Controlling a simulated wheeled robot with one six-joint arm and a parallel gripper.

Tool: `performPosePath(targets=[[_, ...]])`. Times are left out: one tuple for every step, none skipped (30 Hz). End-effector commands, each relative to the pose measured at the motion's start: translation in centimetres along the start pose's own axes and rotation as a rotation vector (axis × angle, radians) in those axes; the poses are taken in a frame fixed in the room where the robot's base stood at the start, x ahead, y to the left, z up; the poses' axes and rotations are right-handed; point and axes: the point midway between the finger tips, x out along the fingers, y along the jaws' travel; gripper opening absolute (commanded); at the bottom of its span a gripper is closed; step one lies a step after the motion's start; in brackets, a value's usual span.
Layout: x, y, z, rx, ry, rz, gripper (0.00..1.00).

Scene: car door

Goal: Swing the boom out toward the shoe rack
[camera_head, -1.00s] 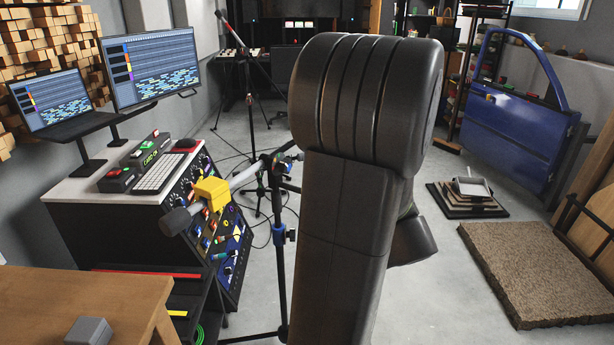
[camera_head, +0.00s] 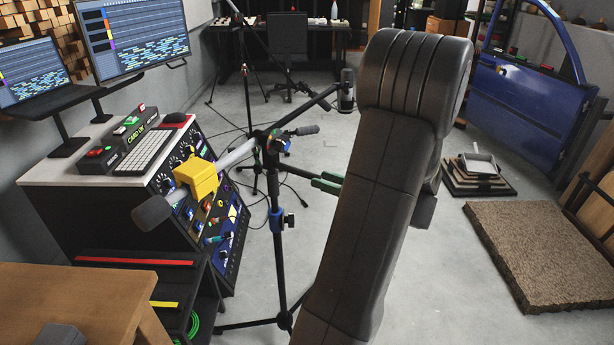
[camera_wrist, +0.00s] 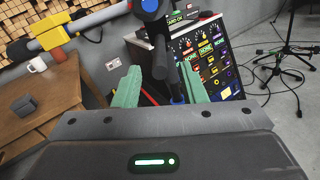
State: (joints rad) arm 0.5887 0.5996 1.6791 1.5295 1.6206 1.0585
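The boom (camera_head: 236,158) is a grey and black bar on a black tripod stand (camera_head: 279,250). A yellow block (camera_head: 197,178) sits near its left end, and a dark microphone (camera_head: 346,92) is at its far right end. A short black handle (camera_head: 305,131) sticks out from the blue-black joint; it appears in the wrist view (camera_wrist: 160,62) in line with the space between my fingers. My gripper (camera_wrist: 158,72) has green fingers spread open, facing the handle; whether they touch it cannot be told. In the head view the fingers (camera_head: 328,182) are below and right of the joint. A rack (camera_head: 495,38) behind the blue door may be the shoe rack.
A mixing console (camera_head: 100,200) with screens stands left, and a wooden table (camera_head: 85,295) at the near left. Cables lie on the floor behind the stand. A brown mat (camera_head: 540,255), a small platform (camera_head: 473,178) and a blue car door (camera_head: 525,110) are right.

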Motion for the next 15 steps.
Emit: performPosePath(targets=[[1.1, 0.1, -0.1, 0.000, 0.001, 0.006, 0.38], [1.7, 0.1, -0.1, 0.000, 0.002, 0.005, 0.38], [2.4, 0.1, -0.1, 0.000, 0.001, 0.005, 0.38], [2.8, 0.1, -0.1, 0.000, 0.001, 0.005, 0.38], [3.3, 0.1, -0.1, 0.000, 0.002, 0.005, 0.38], [3.8, 0.1, -0.1, 0.000, 0.002, 0.003, 0.38], [4.1, 0.1, -0.1, 0.000, 0.001, 0.003, 0.38], [4.5, 0.1, -0.1, 0.000, 0.001, 0.004, 0.38], [4.8, 0.1, -0.1, 0.000, 0.002, 0.003, 0.38], [5.0, 0.0, -0.1, 0.000, 0.002, 0.002, 0.38], [5.2, 0.0, -0.1, 0.000, 0.002, 0.002, 0.38], [5.4, 0.0, 0.0, 0.000, 0.002, 0.002, 0.38], [5.5, 0.1, 0.0, 0.000, 0.001, 0.002, 0.38], [5.6, 0.1, 0.0, 0.000, 0.001, 0.001, 0.38], [5.7, 0.1, 0.0, 0.000, 0.001, 0.001, 0.38]])
